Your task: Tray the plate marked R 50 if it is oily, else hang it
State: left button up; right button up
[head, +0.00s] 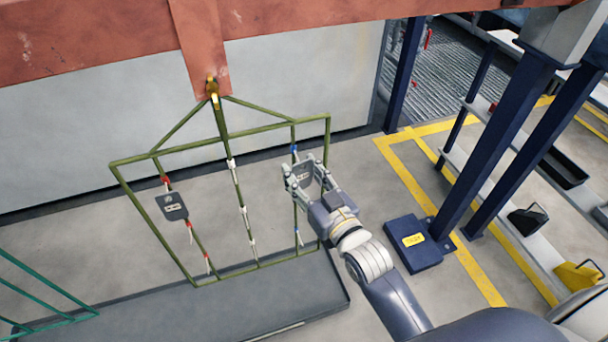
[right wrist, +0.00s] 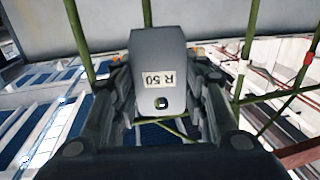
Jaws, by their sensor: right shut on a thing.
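The plate marked R 50 (right wrist: 159,55) is grey, with a white label and a small dark hole near its lower edge in the right wrist view. I cannot tell whether it is oily. My right gripper (head: 308,175) is shut on it at the right upright of the green rack (head: 221,145). In the head view the plate (head: 305,172) is partly hidden by the fingers. I cannot tell whether it touches the rack. The rack hangs from a yellow hook, its uprights carrying red, white and blue marks. My left gripper is not in view.
Another dark plate (head: 173,207) hangs on the rack's left, red-marked upright. A long grey bench or tank (head: 300,290) lies below the rack. A black tray (head: 563,168) is at the right.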

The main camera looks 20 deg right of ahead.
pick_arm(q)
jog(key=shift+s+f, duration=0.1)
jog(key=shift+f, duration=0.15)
pick_arm(e)
jog(key=shift+w, duration=0.2)
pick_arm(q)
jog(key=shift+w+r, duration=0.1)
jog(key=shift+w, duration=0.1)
pick_arm(e)
jog(key=shift+w+f, duration=0.1)
jog(key=shift+w, duration=0.1)
jog(key=shift+w+f, duration=0.2)
jog(key=shift+w, duration=0.1)
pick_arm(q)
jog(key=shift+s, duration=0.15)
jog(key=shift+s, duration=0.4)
pick_arm(e)
jog(key=shift+w+f, duration=0.1)
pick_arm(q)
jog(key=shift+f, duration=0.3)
pick_arm(e)
jog(key=shift+w+f, duration=0.15)
jog(key=shift+f, duration=0.05)
